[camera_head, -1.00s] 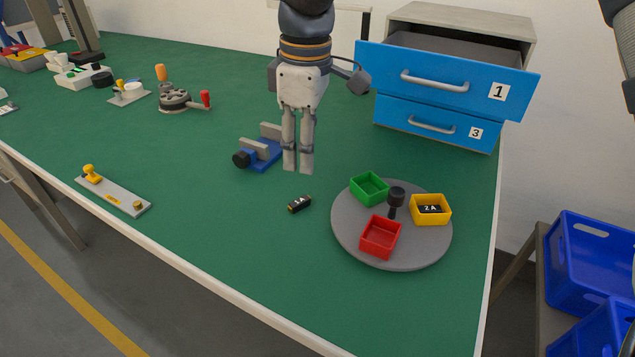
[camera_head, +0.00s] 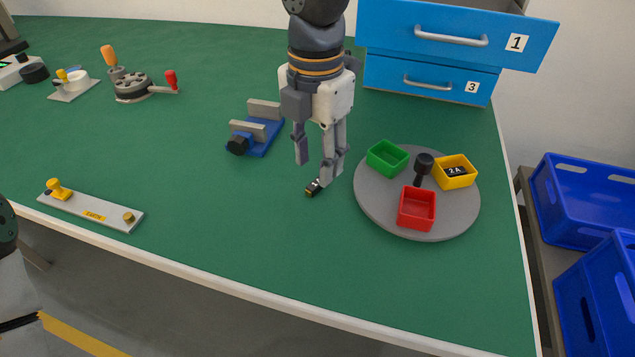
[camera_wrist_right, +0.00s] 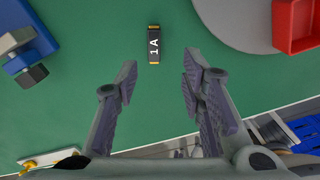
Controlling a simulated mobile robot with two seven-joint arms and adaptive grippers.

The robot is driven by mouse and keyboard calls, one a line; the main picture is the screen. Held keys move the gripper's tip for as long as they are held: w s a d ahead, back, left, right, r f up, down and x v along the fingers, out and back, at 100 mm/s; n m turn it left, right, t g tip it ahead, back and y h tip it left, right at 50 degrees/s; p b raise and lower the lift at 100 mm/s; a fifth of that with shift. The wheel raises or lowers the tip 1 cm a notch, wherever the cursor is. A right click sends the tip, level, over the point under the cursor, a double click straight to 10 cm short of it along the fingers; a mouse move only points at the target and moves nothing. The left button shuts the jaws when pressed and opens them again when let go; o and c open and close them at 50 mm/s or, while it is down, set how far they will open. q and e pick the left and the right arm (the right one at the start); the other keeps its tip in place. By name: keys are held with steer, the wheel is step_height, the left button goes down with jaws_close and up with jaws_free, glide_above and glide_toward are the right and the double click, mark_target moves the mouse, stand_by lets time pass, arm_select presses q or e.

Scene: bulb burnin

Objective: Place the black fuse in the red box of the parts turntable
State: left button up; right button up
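The black fuse (camera_head: 314,188), with gold ends, lies on the green table left of the parts turntable (camera_head: 380,208). In the right wrist view the fuse (camera_wrist_right: 154,45) shows its "1A" label, ahead of the fingertips. The red box (camera_head: 417,208) stands at the turntable's front and looks empty. My right gripper (camera_head: 317,170) is open and empty above the table. My left gripper is not in view.
The turntable also carries a green box (camera_head: 388,158), a yellow box (camera_head: 455,172) holding a "2A" fuse, and a black knob (camera_head: 424,164). A blue vise (camera_head: 257,135) stands left of my gripper. Blue drawers (camera_head: 440,55) are behind. The front table middle is clear.

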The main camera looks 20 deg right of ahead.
mark_target(315, 183)
steer(key=f, duration=0.3)
steer(key=w+f, duration=0.1)
steer(key=f, duration=0.1)
steer(key=shift+f, duration=0.25)
steer(key=shift+r, duration=0.1)
jaws_close()
